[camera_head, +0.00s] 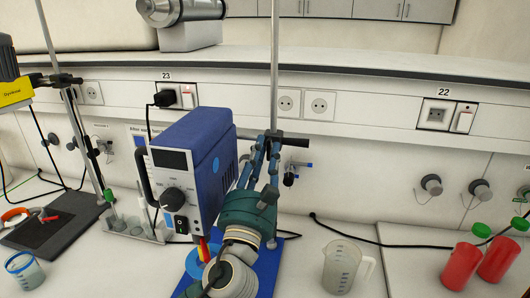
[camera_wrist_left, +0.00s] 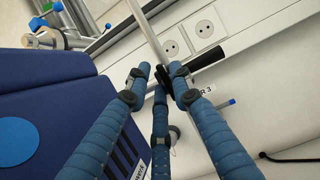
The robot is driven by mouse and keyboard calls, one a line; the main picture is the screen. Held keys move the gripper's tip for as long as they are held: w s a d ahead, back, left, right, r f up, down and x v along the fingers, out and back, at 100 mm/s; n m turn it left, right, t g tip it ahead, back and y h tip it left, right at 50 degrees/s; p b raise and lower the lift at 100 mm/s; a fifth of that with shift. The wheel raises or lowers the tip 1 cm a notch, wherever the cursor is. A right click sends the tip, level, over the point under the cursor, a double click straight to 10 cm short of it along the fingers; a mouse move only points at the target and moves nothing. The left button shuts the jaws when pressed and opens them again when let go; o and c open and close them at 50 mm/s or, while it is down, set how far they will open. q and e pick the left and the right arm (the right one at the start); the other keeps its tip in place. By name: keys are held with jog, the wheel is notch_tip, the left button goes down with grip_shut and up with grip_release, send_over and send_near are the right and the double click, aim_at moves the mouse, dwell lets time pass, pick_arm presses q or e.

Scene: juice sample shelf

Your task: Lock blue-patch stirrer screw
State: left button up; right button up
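The stirrer is a blue box (camera_head: 190,150) with a grey front, a dial and a switch. A round blue patch is on its right side (camera_head: 215,168), and it also shows at the left of the left wrist view (camera_wrist_left: 18,140). Behind it stands an upright metal rod (camera_head: 275,60) with a black clamp and screw (camera_head: 295,141). My left gripper (camera_head: 262,145) reaches up to the clamp beside the stirrer. In the left wrist view its three blue fingertips (camera_wrist_left: 160,78) surround a small black part by the rod. I cannot tell whether they press on it. My right gripper is in neither view.
A measuring jug (camera_head: 345,264) and two red bottles with green caps (camera_head: 462,266) stand on the bench to the right. A glass beaker (camera_head: 24,270) is at the left. A blue base plate (camera_head: 268,265) lies under the rod. Bench surface beside the jug is clear.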

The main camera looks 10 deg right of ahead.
pick_arm(q)
grip_shut()
jog(key=m+h+p, duration=0.1)
jog(key=m+p, duration=0.2)
jog(key=m, duration=0.1)
jog(key=shift+r+g+h+p, duration=0.2)
jog(key=shift+g+h+p, duration=0.15)
jog(key=shift+g+h, duration=0.05)
jog(key=shift+s+d+f, duration=0.1)
jog(key=shift+d, duration=0.05)
jog(key=shift+f, duration=0.1)
dwell(0.4)
